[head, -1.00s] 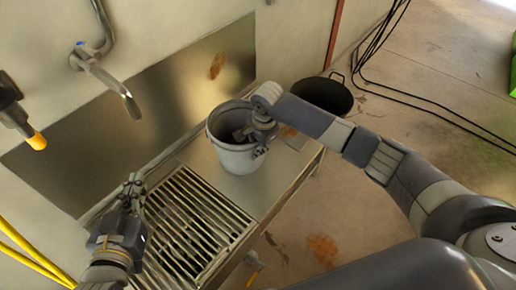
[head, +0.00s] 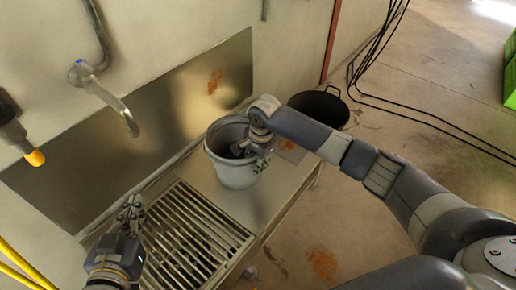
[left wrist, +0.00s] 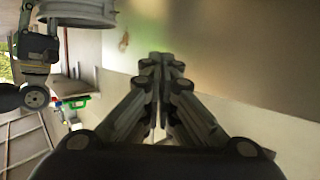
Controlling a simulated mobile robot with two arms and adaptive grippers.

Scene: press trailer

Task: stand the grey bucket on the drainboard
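The grey bucket (head: 236,172) stands upright on the flat steel drainboard (head: 277,192), to the right of the slatted grate. My right gripper (head: 252,157) is at the bucket's right rim, with one finger inside the wall and the other outside. Its fingers look spread apart, though the arm partly hides them. My left gripper (head: 131,205) is over the left part of the grate, away from the bucket and empty. In the left wrist view its fingertips (left wrist: 163,62) are close together. The bucket's rim (left wrist: 82,18) shows at the top left there, upside down.
The slatted grate (head: 195,235) fills the near left of the bench. A tap (head: 105,95) and an orange-tipped nozzle (head: 33,155) stick out from the wall at left. A black tub (head: 322,107) stands on the floor beyond the bench. Black cables (head: 420,110) lie on the floor at right.

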